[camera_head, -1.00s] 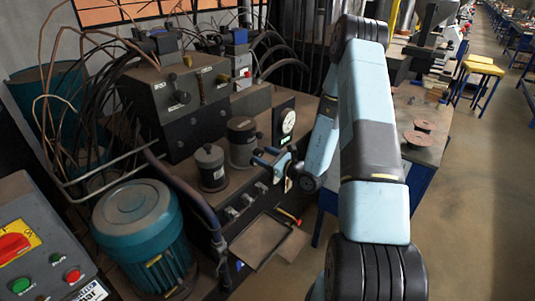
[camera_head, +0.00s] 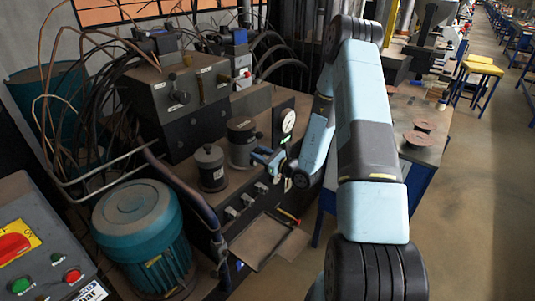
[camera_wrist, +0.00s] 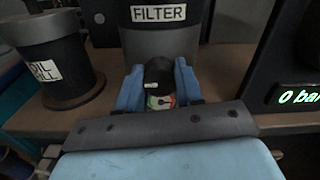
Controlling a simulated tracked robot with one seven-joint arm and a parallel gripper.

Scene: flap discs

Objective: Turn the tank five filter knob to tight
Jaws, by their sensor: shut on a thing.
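The filter (camera_wrist: 165,38) is a dark canister with a white FILTER label in the wrist view. It also shows in the head view (camera_head: 240,152). Its black knob (camera_wrist: 158,71) sits low on the front, with a pale pointer mark towards the lower left. Below the knob is a small coloured dial (camera_wrist: 161,102) with green on the left and red on the right. My gripper (camera_wrist: 160,84) is shut on the knob, one blue finger on each side. In the head view my gripper (camera_head: 262,157) is at the filter's right side.
A dark oil fill pot (camera_wrist: 56,62) stands left of the filter. A panel with a green "0 bar" readout (camera_wrist: 298,97) is on the right. A teal motor (camera_head: 140,225) and a black bar (camera_head: 185,190) are in front left. A tray (camera_head: 258,240) lies below.

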